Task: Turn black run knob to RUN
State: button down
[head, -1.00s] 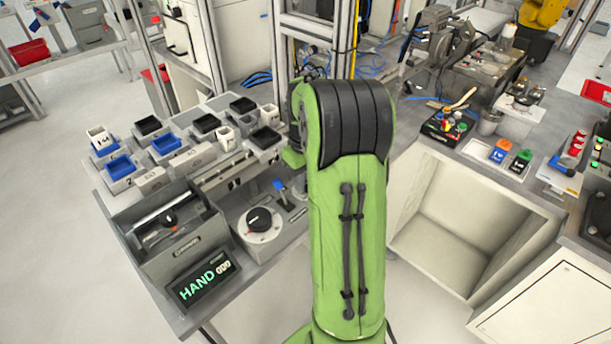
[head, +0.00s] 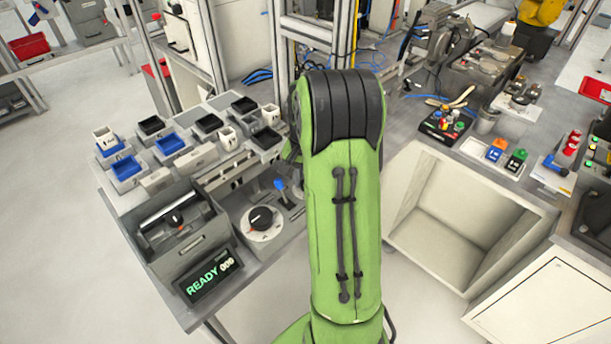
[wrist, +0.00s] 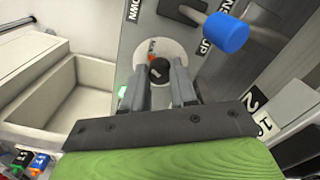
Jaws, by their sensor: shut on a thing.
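In the wrist view, a round black knob (wrist: 159,70) stands on a white disc (wrist: 172,48) with an orange-red mark at its edge. My gripper (wrist: 160,80) is closed around this knob, one grey finger on each side. In the head view, my green arm hides the gripper and this knob.
A blue-handled lever (wrist: 226,33) stands close beside the held knob. The head view shows another black knob (head: 261,217) on a white disc, a grey box (head: 185,250), and several small bins behind. An open white cabinet (head: 425,235) is at right.

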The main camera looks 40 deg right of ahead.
jog(key=shift+m+p, duration=0.3)
jog(key=shift+m, duration=1.3)
jog(key=c, duration=0.9)
grip_release()
notch_tip(320, 180, up, 16)
jog(key=p, duration=0.4)
jog(key=shift+f, duration=0.1)
